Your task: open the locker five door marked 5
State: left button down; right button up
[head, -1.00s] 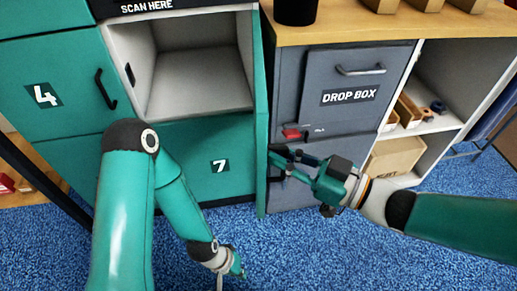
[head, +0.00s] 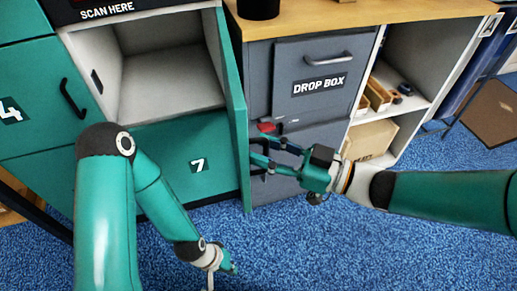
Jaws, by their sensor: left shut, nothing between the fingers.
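A teal locker door (head: 236,125) stands swung open at the right side of an empty white compartment (head: 165,85). I see it nearly edge-on, and no number shows on it. My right gripper (head: 253,151) is at the door's outer side, near its free edge. Its two fingers are spread apart. I cannot tell whether they touch the door or go around a handle. My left gripper (head: 228,269) is low over the blue floor, in front of the lockers and away from the door. It is shut and empty.
Door 4 (head: 30,100) and door 7 (head: 170,160) are closed. A grey drop box cabinet (head: 320,105) stands just right of the open door, with a small red item (head: 267,127) at its front. Open shelves (head: 405,100) are further right. The blue carpet (head: 330,250) in front is clear.

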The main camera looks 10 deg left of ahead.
jog(key=shift+w+d, duration=0.1)
jog(key=v, duration=1.2)
jog(key=shift+f, duration=0.2)
